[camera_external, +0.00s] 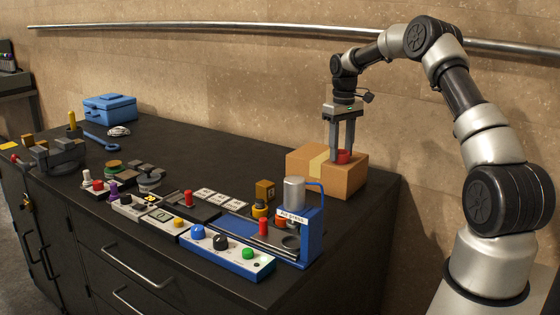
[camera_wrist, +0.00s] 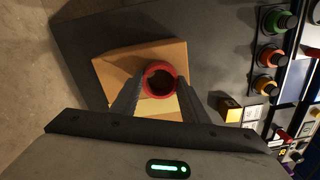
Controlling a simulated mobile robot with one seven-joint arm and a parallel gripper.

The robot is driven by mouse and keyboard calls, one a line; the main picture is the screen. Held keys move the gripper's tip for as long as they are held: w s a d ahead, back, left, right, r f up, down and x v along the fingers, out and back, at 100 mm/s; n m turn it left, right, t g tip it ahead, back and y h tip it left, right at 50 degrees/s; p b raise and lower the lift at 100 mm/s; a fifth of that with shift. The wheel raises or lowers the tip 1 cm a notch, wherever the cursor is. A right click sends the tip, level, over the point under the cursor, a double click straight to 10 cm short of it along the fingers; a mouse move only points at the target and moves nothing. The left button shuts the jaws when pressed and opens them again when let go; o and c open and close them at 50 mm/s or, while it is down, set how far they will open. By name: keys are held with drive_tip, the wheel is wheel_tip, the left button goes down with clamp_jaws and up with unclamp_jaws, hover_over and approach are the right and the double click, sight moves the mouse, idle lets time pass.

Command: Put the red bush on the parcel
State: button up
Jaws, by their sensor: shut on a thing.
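The red bush (camera_external: 343,156) is a short red ring between my gripper's fingers. In the wrist view the red bush (camera_wrist: 159,80) shows as a red ring with a dark hole. My gripper (camera_external: 343,152) points down and is shut on the bush. The parcel (camera_external: 343,180) is a brown cardboard box with a paler tape strip, at the right end of the bench. The bush is over the parcel's top; I cannot tell whether it touches it. In the wrist view the parcel (camera_wrist: 115,70) lies behind the bush.
A blue press (camera_external: 310,225) with a silver cylinder stands in front of the parcel. A small yellow-brown block (camera_external: 264,190) stands left of the parcel. Control boxes (camera_external: 230,255) line the bench front. A blue toolbox (camera_external: 110,108) sits far left.

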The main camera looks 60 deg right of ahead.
drive_tip(key=o, duration=1)
drive_tip(key=shift+f, duration=0.1)
wheel_tip(320, 180, up, 12)
drive_tip(key=shift+r+p, duration=0.2)
drive_tip(key=shift+p, duration=0.15)
